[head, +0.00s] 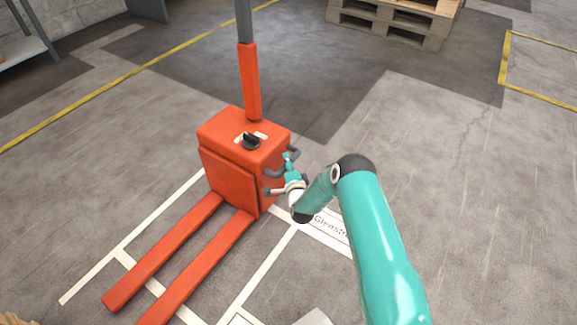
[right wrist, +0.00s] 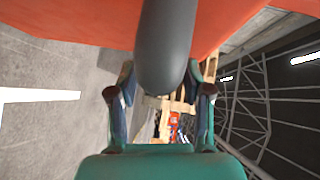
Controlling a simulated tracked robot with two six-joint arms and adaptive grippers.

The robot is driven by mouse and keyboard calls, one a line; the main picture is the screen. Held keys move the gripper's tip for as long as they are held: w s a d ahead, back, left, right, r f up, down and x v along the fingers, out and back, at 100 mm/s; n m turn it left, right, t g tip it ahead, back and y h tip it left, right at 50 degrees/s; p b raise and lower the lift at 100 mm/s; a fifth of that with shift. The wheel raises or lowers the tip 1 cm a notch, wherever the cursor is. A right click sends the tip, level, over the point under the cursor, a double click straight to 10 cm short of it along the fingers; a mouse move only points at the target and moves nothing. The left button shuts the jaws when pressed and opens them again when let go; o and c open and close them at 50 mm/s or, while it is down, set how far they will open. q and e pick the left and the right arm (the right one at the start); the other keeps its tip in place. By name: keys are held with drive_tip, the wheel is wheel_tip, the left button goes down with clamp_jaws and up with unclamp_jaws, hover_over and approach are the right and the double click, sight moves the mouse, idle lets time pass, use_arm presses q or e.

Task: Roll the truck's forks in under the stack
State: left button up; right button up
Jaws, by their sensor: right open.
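The orange pallet truck (head: 233,165) stands on the floor left of centre in the head view. Its two forks (head: 165,250) lie low and point toward the bottom left. Grey handles (head: 275,172) stick out from its right side. My right gripper (head: 288,172) is at these handles. In the right wrist view a dark grey bar (right wrist: 166,45) reaches down from the orange body between the open fingers of the right gripper (right wrist: 165,85); I cannot tell whether they touch it. A wooden pallet stack (head: 400,20) stands at the back. My left gripper is out of view.
White lines (head: 120,252) mark the floor around the forks. Light wood (head: 12,319) shows at the bottom left corner. A grey-legged shelf (head: 25,45) stands at the top left. Yellow lines (head: 95,95) cross the floor.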

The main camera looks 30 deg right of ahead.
drive_tip(key=shift+w, duration=0.1)
clamp_jaws()
